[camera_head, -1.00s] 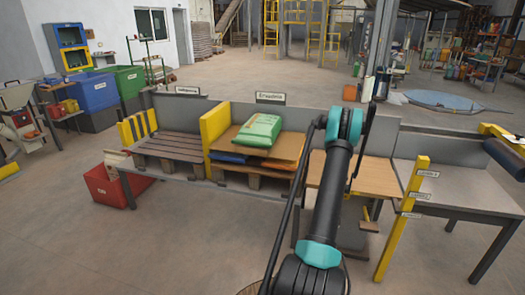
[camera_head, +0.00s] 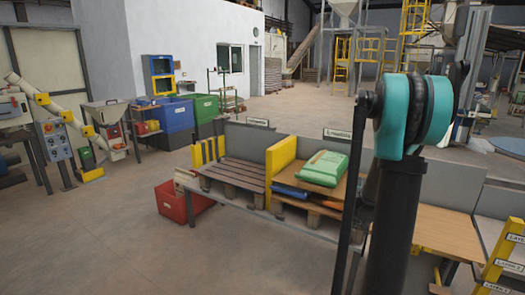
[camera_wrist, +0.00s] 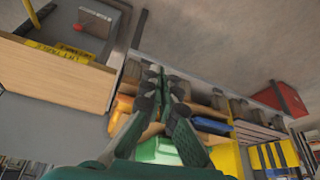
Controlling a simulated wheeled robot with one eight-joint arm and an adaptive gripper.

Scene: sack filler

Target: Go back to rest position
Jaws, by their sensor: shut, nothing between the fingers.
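My arm rises at the right of the head view, with a dark link and a teal joint; my gripper is not visible there. In the wrist view my gripper (camera_wrist: 162,72) shows from above the lower edge, its two dark fingers close together and empty. Behind the fingers are the orange board and wooden pallet of the sack bay. A green sack (camera_head: 324,168) lies on top of that stack in the head view, and part of it (camera_wrist: 155,150) shows below the fingers in the wrist view. My gripper appears apart from the sack.
An empty slatted pallet (camera_head: 232,173) stands left of the yellow divider (camera_head: 284,160). A red bin (camera_head: 176,205) is on the floor beside it. A wooden-topped table (camera_head: 450,232) is partly behind my arm. Blue (camera_head: 174,115) and green (camera_head: 208,110) bins stand farther back. The floor at front left is clear.

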